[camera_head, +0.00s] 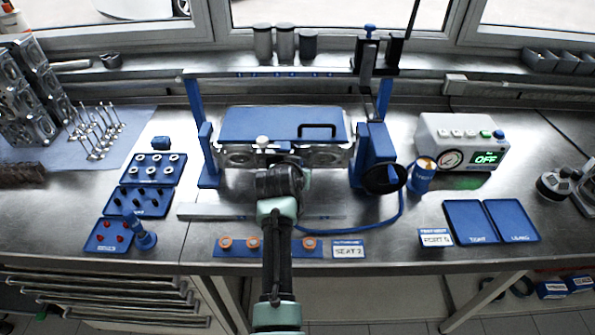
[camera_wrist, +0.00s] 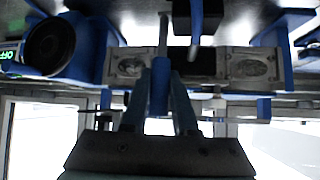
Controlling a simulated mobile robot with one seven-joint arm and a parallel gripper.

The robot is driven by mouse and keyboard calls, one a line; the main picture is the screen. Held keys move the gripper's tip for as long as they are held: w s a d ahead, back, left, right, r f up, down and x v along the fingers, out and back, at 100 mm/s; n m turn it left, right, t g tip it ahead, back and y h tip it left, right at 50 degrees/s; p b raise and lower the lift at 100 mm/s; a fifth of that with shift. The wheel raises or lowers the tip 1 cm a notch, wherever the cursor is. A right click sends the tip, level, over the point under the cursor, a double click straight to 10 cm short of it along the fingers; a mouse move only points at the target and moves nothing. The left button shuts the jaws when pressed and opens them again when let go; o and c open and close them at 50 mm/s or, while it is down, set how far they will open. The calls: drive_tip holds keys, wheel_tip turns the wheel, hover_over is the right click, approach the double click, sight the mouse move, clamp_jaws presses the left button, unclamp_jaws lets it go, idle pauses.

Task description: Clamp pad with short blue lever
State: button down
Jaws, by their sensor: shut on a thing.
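The blue clamp pad (camera_head: 265,123) lies flat on top of the metal cylinder head (camera_head: 325,157) in the blue-posted fixture, with a black handle (camera_head: 317,130) on it. My gripper (camera_head: 278,162) is in front of the head's near face; its fingertips are hidden behind my wrist in the head view. In the wrist view my gripper (camera_wrist: 160,85) is shut on a short blue lever (camera_wrist: 160,88), which stands upright between the fingers. The head's face with its oval ports (camera_wrist: 250,68) shows just beyond. The lever's far end and any contact with the pad are unclear.
A black handwheel (camera_head: 384,178) on a blue block stands right of the fixture. The leak tester (camera_head: 462,140) reads OFF. Blue trays (camera_head: 145,200) with small parts lie left, and TIGHT and LEAKS trays (camera_head: 490,222) right. A strip with orange rings (camera_head: 268,246) lies under my arm.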

drive_tip(key=shift+w+g, duration=0.4)
drive_tip(key=shift+g, duration=0.2)
drive_tip(key=c, duration=0.7)
unclamp_jaws()
drive_tip(key=shift+r, duration=0.1)
drive_tip(key=b+v, duration=0.1)
drive_tip(key=v, duration=1.1)
drive_tip(key=shift+s+r, duration=0.25)
drive_tip(key=shift+s, duration=0.05)
